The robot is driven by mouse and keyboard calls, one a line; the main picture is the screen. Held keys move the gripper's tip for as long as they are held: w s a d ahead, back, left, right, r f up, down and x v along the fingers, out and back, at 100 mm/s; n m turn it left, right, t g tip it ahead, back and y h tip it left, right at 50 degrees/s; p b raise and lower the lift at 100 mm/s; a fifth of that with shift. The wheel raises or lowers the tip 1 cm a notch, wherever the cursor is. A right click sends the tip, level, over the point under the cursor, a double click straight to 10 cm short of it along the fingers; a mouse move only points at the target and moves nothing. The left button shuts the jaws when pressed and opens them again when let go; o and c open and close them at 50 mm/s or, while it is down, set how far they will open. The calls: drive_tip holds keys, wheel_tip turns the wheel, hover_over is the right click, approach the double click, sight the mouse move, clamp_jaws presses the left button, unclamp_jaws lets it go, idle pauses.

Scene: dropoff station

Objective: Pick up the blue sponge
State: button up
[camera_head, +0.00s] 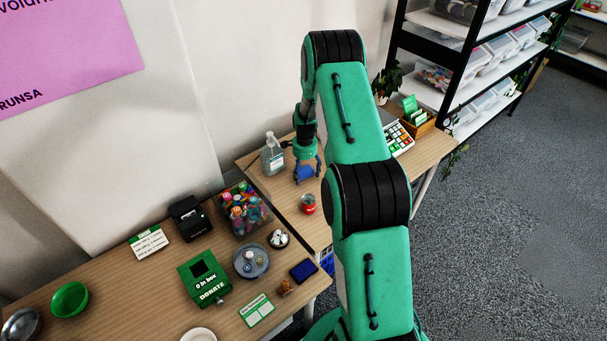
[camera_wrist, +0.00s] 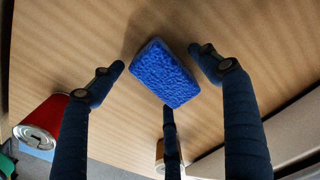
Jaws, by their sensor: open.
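The blue sponge (camera_wrist: 164,73) lies on the wooden table (camera_wrist: 240,30) in the wrist view, tilted in the picture, between and a little beyond the fingertips. My gripper (camera_wrist: 160,75) is open, with one dark finger on each side of the sponge and a third below it. I see no clear contact; the lower finger's tip overlaps the sponge's near edge in the picture. In the head view the sponge (camera_head: 305,174) shows as a small blue patch under my gripper (camera_head: 307,168), partly hidden by the fingers.
A red can (camera_head: 308,204) stands near my gripper; it also shows in the wrist view (camera_wrist: 44,121). A clear pump bottle (camera_head: 272,155) stands to the left. A bin of colourful items (camera_head: 243,211) and a green donation box (camera_head: 204,280) stand on the nearer table.

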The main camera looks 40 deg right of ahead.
sight(305, 172)
drive_tip(key=c, duration=0.9)
drive_tip(key=shift+r+p, duration=0.85)
drive_tip(key=shift+r, duration=4.15)
drive_tip(key=shift+c, duration=0.2)
